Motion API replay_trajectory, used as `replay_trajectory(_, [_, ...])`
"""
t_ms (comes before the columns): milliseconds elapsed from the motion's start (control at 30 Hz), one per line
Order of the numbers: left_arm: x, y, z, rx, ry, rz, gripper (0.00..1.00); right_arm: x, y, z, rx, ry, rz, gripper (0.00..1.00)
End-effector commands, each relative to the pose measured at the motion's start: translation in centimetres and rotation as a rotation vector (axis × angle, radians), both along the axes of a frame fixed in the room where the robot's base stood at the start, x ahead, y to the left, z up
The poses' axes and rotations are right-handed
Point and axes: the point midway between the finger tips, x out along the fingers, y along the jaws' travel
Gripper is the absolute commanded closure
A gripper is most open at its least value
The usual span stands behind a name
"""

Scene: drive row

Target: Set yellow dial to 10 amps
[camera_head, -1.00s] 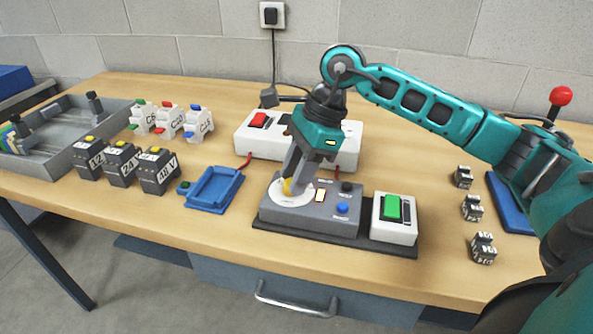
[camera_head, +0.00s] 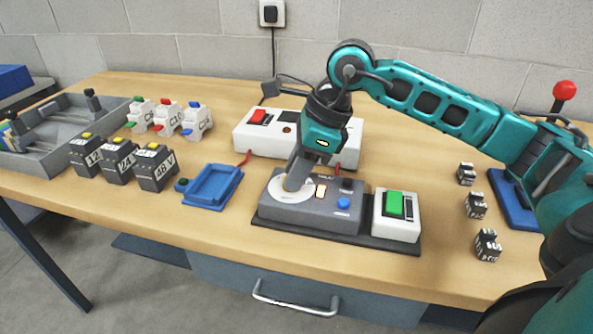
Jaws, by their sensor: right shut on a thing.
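The yellow dial (camera_head: 286,183) sits on a white round scale plate (camera_head: 280,190) at the left of a grey control box (camera_head: 310,214). Only a sliver of the dial shows; my fingers hide the rest and its pointer. The scale marks are too small to read. My right gripper (camera_head: 293,181) points down and is shut on the yellow dial. A lit window (camera_head: 321,191), a black knob (camera_head: 347,185) and a blue button (camera_head: 343,203) are on the same box. My left gripper is not in view.
A white box with a green switch (camera_head: 394,204) adjoins the grey box at right. A blue tray (camera_head: 212,187) lies at left. A white unit with a red switch (camera_head: 257,116) stands behind. Several small black blocks (camera_head: 475,205) are at right.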

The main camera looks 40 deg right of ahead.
Motion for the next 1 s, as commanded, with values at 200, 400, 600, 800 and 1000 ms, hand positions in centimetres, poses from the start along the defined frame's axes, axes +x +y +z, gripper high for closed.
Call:
replay_trajectory(200, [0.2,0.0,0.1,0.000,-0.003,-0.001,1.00,0.0,0.0,0.1,0.001,0.000,-0.016,1.00])
replay_trajectory(400, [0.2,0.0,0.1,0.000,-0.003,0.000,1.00,0.0,0.0,0.1,0.001,0.000,-0.015,0.64])
replay_trajectory(600, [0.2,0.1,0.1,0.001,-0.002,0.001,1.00,0.0,0.0,0.0,0.000,0.000,-0.014,0.46])
replay_trajectory(800, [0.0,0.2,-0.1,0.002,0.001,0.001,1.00,0.0,0.0,0.0,0.000,0.000,-0.013,0.46])
replay_trajectory(1000, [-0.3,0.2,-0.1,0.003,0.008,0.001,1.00,-0.3,-0.5,1.5,-0.002,-0.002,-0.014,0.46])
